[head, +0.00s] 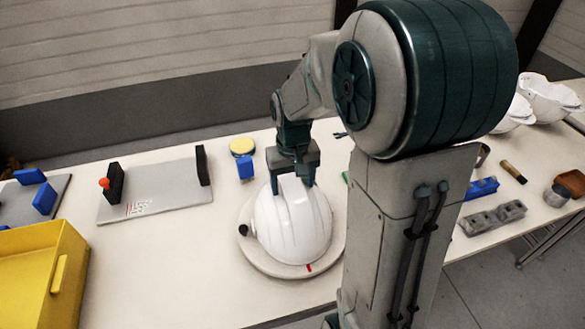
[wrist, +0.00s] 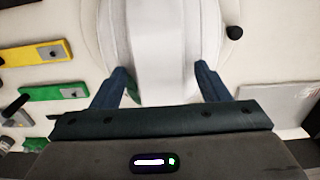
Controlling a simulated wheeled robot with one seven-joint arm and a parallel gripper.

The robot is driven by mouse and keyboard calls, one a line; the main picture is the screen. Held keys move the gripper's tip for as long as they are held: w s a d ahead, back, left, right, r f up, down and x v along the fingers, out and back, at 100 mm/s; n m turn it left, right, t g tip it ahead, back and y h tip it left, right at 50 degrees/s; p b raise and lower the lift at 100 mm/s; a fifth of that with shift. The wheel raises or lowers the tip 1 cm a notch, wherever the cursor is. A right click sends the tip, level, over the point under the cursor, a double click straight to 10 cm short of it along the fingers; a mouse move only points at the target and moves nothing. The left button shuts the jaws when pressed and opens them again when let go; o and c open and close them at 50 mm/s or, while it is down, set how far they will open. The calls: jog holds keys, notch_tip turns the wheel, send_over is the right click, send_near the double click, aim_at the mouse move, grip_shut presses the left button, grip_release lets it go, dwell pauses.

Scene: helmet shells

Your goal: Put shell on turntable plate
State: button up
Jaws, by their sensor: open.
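A white helmet shell (head: 292,222) sits on the round, pale turntable plate (head: 262,262) in the head view. The plate has a red mark on its front rim and a black knob at its left. My gripper (head: 292,181) is just above the far part of the shell, with its fingers pointing down. In the wrist view the shell (wrist: 160,45) fills the top middle. My open gripper (wrist: 163,85) has one finger on each side of the shell's raised central ridge. I cannot tell whether the fingers touch it.
A grey fixture board (head: 160,190) with black uprights lies left of the plate. A yellow bin (head: 40,275) stands at the front left. A blue block (head: 245,167) and a yellow round pad (head: 242,146) are behind the plate. More white shells (head: 548,98) lie at the far right.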

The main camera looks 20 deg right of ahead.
notch_tip(320, 180, up, 11)
jog(key=s+f+t, duration=0.2)
jog(key=s+t, duration=0.1)
jog(key=s, duration=1.1)
jog(key=shift+s+f+b, duration=0.2)
jog(key=shift+f+b, duration=0.1)
